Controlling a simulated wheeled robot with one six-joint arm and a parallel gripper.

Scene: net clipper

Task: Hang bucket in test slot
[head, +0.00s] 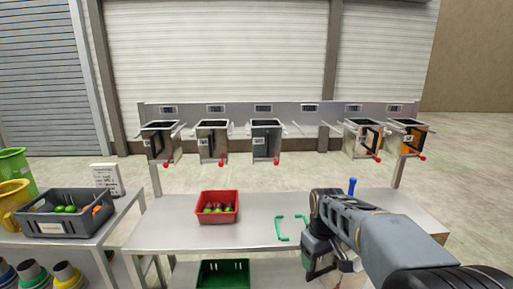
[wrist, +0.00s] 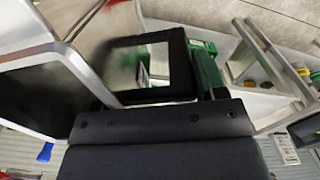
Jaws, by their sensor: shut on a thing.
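A grey rack (head: 285,112) stands behind the table with a row of slots under small displays. Metal buckets hang on its left (head: 158,143), beside that (head: 212,143), in the middle (head: 266,140) and at the right (head: 362,138). The slot right of the middle (head: 311,129) is empty, with bare rails. My gripper (head: 318,232) is low over the right part of the table, shut on a metal bucket (head: 318,256), mostly hidden by my arm. In the wrist view, metal faces of the bucket (wrist: 45,98) fill the left; the grip contact is unclear.
A red crate of fruit (head: 218,208) and green brackets (head: 283,228) are on the steel table (head: 170,225). A green crate (head: 222,273) sits below. A grey crate (head: 65,212) stands on the left table. Space above the table, before the rack, is free.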

